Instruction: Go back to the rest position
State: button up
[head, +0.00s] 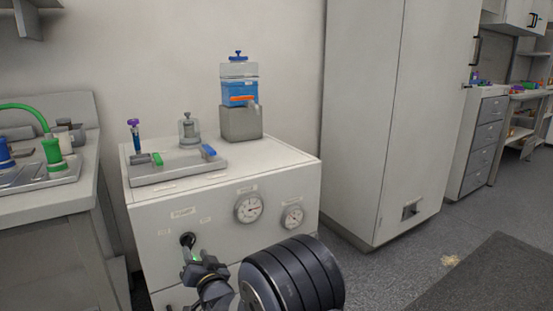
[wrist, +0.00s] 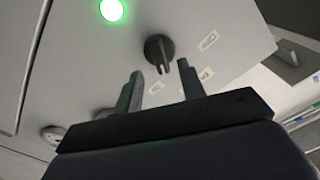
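My gripper (head: 196,257) is low in front of the white cabinet (head: 160,215), close to its front panel. In the wrist view my gripper (wrist: 160,69) is open, with its two dark fingers apart and nothing held between them. A black rotary knob (wrist: 160,47) on the panel shows just beyond the gap between the fingertips; I cannot tell the exact distance. The knob also shows in the head view (head: 187,239), just above my gripper. A green lit indicator (wrist: 111,10) glows on the panel.
Two dial gauges, the larger (head: 248,208) and the smaller (head: 292,217), sit right of the knob. A tray (head: 180,173) and a blue-filled container (head: 239,88) stand on the cabinet. A side bench (head: 45,207) is at left, a tall cabinet (head: 365,120) at right. Floor is open at right.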

aim_at(191, 245)
jog(key=x, duration=0.4)
jog(key=shift+w+b, duration=0.1)
jog(key=shift+b, duration=0.2)
jog(key=shift+a+r, duration=0.1)
jog(key=shift+p, duration=0.35)
jog(key=shift+b, duration=0.3)
